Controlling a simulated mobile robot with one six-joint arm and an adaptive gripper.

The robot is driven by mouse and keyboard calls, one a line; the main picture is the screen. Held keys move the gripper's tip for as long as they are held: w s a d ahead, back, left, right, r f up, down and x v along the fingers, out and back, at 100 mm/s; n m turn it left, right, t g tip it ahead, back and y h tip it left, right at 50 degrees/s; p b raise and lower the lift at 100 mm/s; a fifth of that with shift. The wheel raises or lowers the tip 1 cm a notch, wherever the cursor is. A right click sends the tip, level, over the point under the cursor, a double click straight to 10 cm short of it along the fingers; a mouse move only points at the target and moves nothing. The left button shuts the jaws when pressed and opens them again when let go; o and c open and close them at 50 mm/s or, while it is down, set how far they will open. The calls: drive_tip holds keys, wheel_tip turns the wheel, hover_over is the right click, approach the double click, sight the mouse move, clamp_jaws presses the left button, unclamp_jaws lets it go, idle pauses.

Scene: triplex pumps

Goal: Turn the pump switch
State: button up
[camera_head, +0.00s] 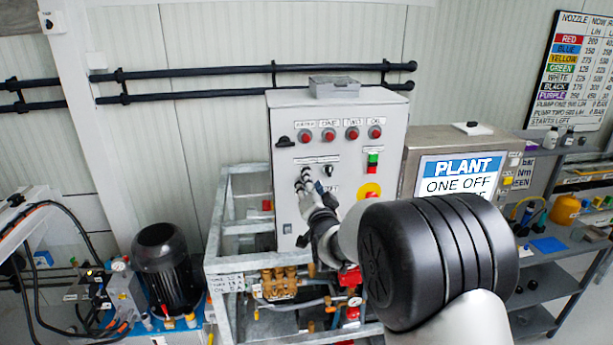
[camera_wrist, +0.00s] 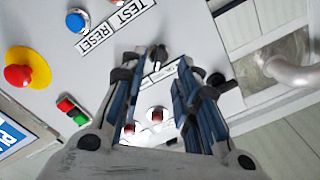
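My gripper (camera_head: 304,180) is at the front of the grey control box (camera_head: 260,190), left of a black rotary switch (camera_head: 328,170). In the wrist view my gripper (camera_wrist: 170,62) has its two fingers apart, with a white label strip and bare panel showing between the tips. I cannot tell which knob is the pump switch, or whether a finger touches one.
Red lamps (camera_head: 352,133) line the panel's top. A red-and-green button pair (camera_head: 373,162) and a yellow-backed red stop button (camera_head: 369,191) are to the right. A blue button (camera_wrist: 77,20) sits by the TEST/RESET labels. Pipes and a metal frame (camera_head: 225,265) lie below.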

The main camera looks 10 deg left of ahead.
drive_tip(key=x, duration=0.5)
drive_tip(key=shift+w+a, duration=0.1)
drive_tip(key=shift+w, duration=0.25)
clamp_jaws()
